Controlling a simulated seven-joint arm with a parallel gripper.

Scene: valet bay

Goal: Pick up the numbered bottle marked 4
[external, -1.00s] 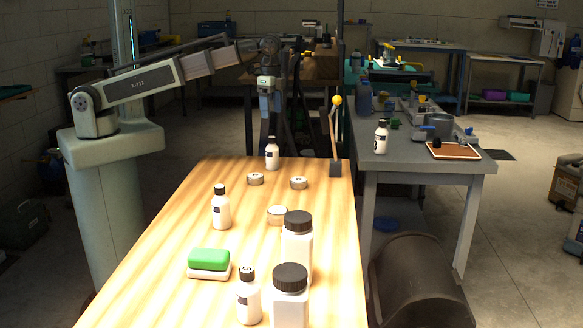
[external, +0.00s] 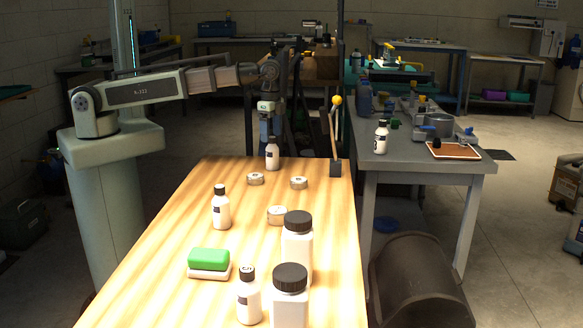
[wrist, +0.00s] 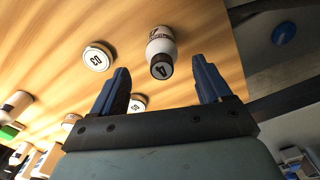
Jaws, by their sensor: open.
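A white bottle with a dark cap (external: 272,156) stands upright at the far end of the wooden table. In the wrist view the bottle (wrist: 163,42) has a dark cap with a pale mark that looks like a 4. My gripper (external: 270,134) is directly above it, pointing down. In the wrist view my gripper (wrist: 160,65) is open, one blue finger on each side of the cap, with gaps to both. Whether the fingertips reach below the cap top I cannot tell.
Flat round tins stand nearby (external: 255,179), (external: 299,183), (external: 277,215). A post with a yellow ball (external: 335,140) stands right of the bottle. Other bottles (external: 221,210), (external: 248,298), large jars (external: 297,250), (external: 290,298) and a green block (external: 209,259) are nearer.

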